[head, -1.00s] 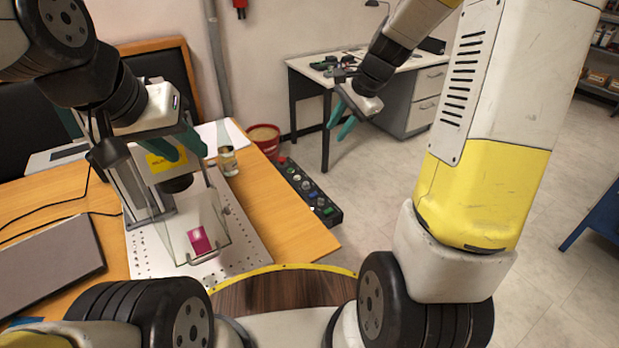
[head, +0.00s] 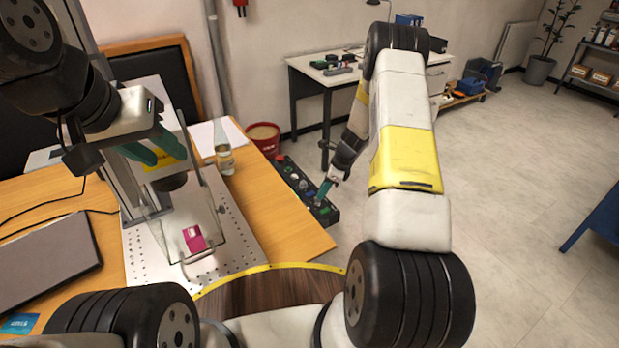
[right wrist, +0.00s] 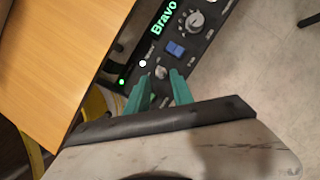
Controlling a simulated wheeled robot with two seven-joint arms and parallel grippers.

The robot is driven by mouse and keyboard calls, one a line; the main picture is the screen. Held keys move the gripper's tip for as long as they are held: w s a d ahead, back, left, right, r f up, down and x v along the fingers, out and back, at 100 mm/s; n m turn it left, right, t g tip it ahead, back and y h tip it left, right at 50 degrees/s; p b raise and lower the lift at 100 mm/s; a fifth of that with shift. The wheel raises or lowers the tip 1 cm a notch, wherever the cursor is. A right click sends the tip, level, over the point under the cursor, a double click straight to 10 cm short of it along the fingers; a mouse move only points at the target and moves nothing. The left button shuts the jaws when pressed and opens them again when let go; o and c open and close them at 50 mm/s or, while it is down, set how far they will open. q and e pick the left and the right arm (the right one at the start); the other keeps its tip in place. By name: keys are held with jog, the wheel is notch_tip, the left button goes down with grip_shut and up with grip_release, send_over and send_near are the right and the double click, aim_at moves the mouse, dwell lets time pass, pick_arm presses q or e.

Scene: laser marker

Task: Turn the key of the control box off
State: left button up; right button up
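The black control box (head: 293,178) stands along the right edge of the wooden desk. In the right wrist view the control box (right wrist: 208,36) shows a green lit "Bravo" display, a silver knob, a blue switch and a small silver piece (right wrist: 161,72) that may be the key. My right gripper (head: 323,192) is at the near end of the box. In the right wrist view, my right gripper's teal fingers (right wrist: 160,84) are apart, with the small silver piece just beyond their tips. My left gripper (head: 160,148) is open and empty beside the laser marker (head: 135,180).
A magenta piece (head: 194,238) sits inside the marker's clear guard on a perforated plate (head: 240,252). A laptop-like grey slab (head: 45,262) lies at left. A red bucket (head: 264,137) is behind. Floor at right is clear.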

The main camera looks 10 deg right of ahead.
aim_at(318, 201)
jog(key=shift+x, duration=1.9)
grip_shut()
